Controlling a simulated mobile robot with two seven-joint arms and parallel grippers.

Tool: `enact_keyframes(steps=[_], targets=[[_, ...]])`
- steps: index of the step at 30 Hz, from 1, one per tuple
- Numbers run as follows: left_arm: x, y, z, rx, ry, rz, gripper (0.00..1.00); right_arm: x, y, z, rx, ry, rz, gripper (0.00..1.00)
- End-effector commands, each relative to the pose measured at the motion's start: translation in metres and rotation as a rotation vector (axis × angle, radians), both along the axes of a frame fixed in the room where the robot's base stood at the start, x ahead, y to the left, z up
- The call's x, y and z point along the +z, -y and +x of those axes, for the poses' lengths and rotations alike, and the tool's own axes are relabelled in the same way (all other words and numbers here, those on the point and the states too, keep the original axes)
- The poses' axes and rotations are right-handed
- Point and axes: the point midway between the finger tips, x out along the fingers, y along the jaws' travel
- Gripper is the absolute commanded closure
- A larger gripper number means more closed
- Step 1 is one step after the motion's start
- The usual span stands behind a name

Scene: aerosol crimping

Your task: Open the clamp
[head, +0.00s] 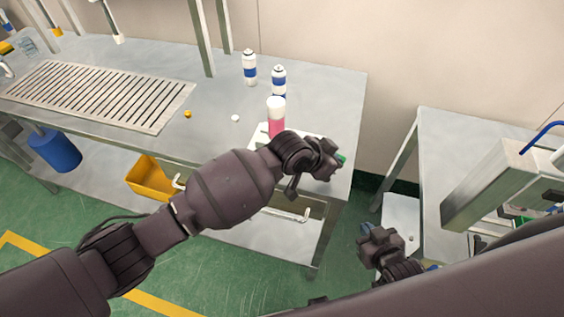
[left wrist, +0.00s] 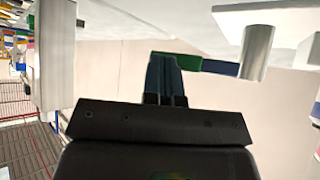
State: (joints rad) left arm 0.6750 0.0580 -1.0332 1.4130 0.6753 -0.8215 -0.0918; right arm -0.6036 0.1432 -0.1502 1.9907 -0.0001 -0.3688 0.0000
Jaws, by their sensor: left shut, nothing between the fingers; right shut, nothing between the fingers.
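My left arm reaches across the steel table (head: 335,85). Its gripper (head: 328,164) is at the table's right end, over a white plate (head: 258,136). In the left wrist view, which looks upside down, its fingers (left wrist: 165,66) are shut and empty. A green piece (left wrist: 190,61) and a blue piece (left wrist: 220,68) show just beyond the fingertips. A little green (head: 342,158) also shows beside the gripper in the head view. I cannot tell whether these belong to the clamp; no clamp shows clearly. My right gripper (head: 367,234) is shut and empty, low between the two tables.
A pink can with a white top (head: 276,113) stands left of my left gripper. Two white-and-blue cans (head: 249,68) (head: 280,80) stand behind it. A yellow bin (head: 150,178) is under the table. A second table with a machine (head: 485,185) stands at right.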

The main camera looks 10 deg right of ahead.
Motion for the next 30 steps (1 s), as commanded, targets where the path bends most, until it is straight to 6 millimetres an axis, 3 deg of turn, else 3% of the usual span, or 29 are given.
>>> enact_keyframes(steps=[9, 30], targets=[[0.000, 0.021, 0.005, -0.016, 0.000, -0.001, 1.00, -0.004, 0.001, -0.004, -0.002, -0.007, 0.000, 1.00], [0.000, 0.028, 0.010, -0.018, 0.001, -0.002, 1.00, -0.002, -0.001, 0.005, 0.003, 0.009, 0.000, 1.00]])
